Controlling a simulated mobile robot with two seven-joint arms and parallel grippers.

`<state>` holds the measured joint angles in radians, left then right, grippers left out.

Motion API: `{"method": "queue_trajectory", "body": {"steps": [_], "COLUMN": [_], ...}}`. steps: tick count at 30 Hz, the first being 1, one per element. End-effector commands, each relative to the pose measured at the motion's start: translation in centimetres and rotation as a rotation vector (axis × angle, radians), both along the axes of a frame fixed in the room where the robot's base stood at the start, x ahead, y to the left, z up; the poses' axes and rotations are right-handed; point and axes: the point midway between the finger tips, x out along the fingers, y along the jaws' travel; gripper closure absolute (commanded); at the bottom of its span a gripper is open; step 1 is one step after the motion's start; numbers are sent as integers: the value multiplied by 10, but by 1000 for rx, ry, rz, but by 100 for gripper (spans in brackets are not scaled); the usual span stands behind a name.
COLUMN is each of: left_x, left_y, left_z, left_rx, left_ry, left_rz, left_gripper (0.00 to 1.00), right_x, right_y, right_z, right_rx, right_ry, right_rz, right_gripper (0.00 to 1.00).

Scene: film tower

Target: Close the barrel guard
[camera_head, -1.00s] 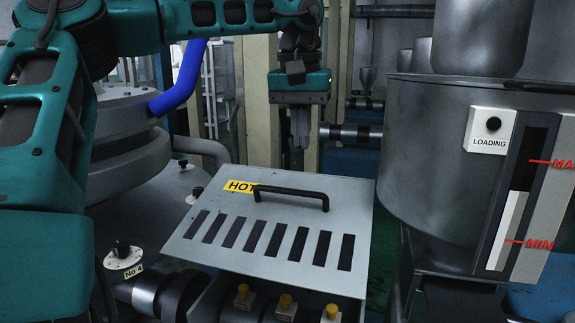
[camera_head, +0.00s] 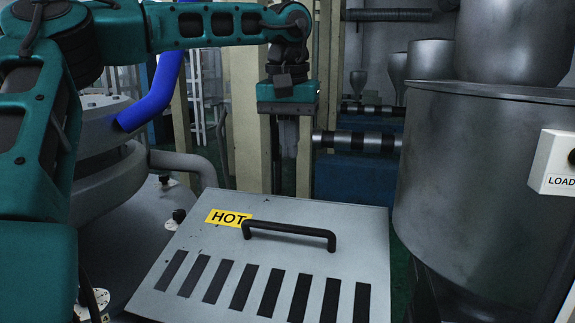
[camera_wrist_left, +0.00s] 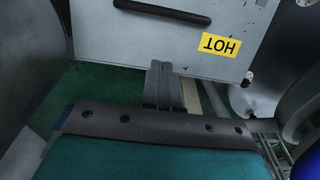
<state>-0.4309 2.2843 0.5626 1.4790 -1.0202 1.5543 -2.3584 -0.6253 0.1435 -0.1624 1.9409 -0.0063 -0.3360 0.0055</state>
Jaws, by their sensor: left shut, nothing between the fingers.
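The barrel guard is a grey metal panel (camera_head: 200,266) with a row of dark slots, a yellow HOT label (camera_head: 228,218) and a black bar handle (camera_head: 290,233). It fills the lower middle of the head view; its near edge is cut off, and I cannot tell its exact tilt. My left gripper (camera_head: 287,112) hangs beyond the panel's far edge, apart from the handle. In the left wrist view its fingers (camera_wrist_left: 158,68) are together and empty, close to the panel edge (camera_wrist_left: 130,52) on the HOT-label side; the handle (camera_wrist_left: 162,10) lies farther off. My right gripper is not in view.
A large metal hopper (camera_head: 465,185) with a LOADING box (camera_head: 557,163) stands to the right. A grey rounded machine body with a blue hose (camera_head: 153,100) is at left. Cream pillars and a horizontal banded pipe (camera_head: 355,141) lie behind my left gripper.

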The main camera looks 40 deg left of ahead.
Motion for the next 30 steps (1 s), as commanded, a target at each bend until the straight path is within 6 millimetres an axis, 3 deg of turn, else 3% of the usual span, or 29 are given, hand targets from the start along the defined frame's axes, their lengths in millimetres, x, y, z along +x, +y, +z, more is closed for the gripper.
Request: {"method": "queue_trajectory", "body": {"steps": [12,21,30], "left_x": [8,-10,-13], "left_y": [5,-5,-7], "left_z": [-89,-113,-118], "left_rx": [-1,-1,0], "left_ry": [6,0,0], "left_rz": [0,0,2], "left_gripper": [100,100,100], "right_x": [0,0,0], "right_y": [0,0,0], "right_z": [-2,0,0], "right_rx": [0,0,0], "right_ry": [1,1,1], "right_rz": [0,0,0], "right_gripper": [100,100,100]}}
